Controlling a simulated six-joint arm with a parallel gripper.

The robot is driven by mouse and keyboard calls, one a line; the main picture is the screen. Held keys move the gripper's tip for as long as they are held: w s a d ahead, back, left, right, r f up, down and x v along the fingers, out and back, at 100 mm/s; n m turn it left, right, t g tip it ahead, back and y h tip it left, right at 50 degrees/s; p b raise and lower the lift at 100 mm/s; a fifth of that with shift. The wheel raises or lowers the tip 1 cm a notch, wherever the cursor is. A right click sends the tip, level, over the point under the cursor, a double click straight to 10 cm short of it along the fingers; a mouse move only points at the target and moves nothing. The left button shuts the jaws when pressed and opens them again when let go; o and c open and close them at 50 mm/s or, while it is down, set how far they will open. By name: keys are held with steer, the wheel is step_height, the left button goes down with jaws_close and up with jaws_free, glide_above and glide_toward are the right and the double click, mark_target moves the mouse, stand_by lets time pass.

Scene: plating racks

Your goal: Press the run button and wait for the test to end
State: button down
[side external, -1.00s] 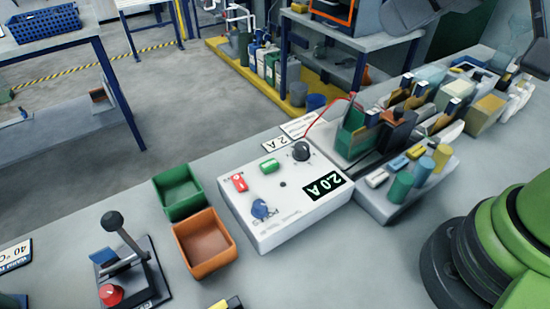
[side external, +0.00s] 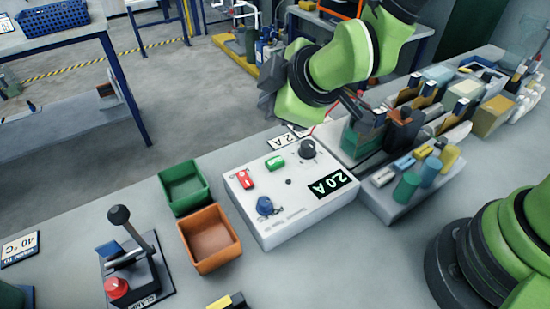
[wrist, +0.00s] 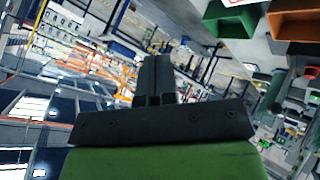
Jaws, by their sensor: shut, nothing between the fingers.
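The white control box (side external: 285,222) stands on the bench with a lit display (side external: 331,184) reading 2.0 A. On its top are a green button (side external: 275,163), a red switch or button (side external: 245,179), a blue knob (side external: 266,206) and a black knob (side external: 308,148). I cannot read which control is marked run. My gripper (side external: 267,100) is above and behind the box, apart from it, dark and partly lost against the background. In the wrist view my gripper (wrist: 155,75) has its fingers together and empty, with the room beyond them.
A green bin (side external: 185,187) and an orange bin (side external: 209,239) stand left of the box. A rack with plates and coloured cylinders (side external: 406,184) stands close on the box's right.

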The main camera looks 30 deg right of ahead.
mark_target(273, 163)
steer(key=shift+f, duration=4.4)
steer(key=shift+f, duration=0.4)
steer(key=shift+f, duration=0.5)
steer(key=shift+r, duration=0.9)
steer(key=shift+r, duration=0.1)
steer(key=shift+r, duration=2.4)
